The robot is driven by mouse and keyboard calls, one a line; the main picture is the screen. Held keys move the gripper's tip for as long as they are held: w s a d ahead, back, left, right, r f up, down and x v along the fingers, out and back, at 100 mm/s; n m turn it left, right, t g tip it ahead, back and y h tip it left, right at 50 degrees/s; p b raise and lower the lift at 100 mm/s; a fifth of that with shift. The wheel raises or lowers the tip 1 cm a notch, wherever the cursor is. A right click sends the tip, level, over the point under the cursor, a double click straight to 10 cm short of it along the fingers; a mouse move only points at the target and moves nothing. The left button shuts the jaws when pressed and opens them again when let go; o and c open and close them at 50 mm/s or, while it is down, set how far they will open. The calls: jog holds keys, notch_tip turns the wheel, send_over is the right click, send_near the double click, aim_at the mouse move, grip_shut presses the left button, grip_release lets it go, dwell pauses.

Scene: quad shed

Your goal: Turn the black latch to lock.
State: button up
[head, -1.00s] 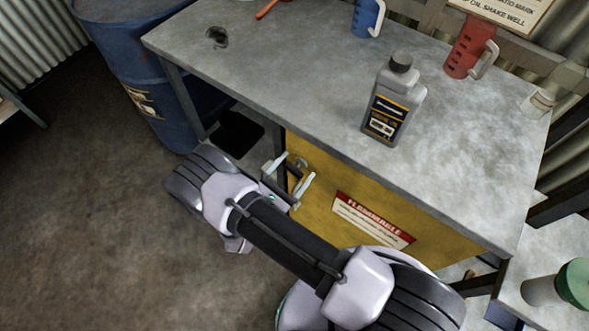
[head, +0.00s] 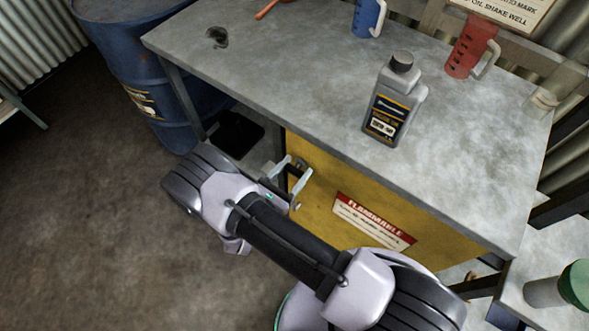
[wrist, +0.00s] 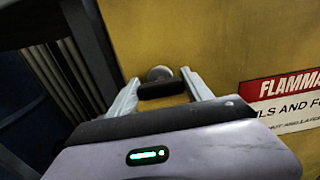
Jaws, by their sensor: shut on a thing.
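The black latch (wrist: 162,90) is on the yellow cabinet door (head: 325,178), near its left edge. In the wrist view it is a short dark bar lying about level between my two fingers, just below a round metal boss (wrist: 159,73). My gripper (head: 291,172) reaches the door's upper left corner and is shut on the latch, with one pale finger at each end of the bar. In the head view the fingers mostly hide the latch, so its angle there is hard to tell.
A grey workbench (head: 260,60) overhangs the cabinet and carries an oil bottle (head: 392,105), a blue jug (head: 367,18) and a red jug (head: 468,48). A blue drum (head: 135,70) stands at left. The floor (head: 80,220) at left is clear.

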jog(key=o, duration=1.4)
jog(key=shift+c, duration=0.2)
jog(key=p+v, duration=0.3)
jog(key=v, duration=1.4)
jog(key=shift+s, duration=0.2)
jog(key=shift+a+f, duration=0.1)
jog(key=shift+a, duration=0.05)
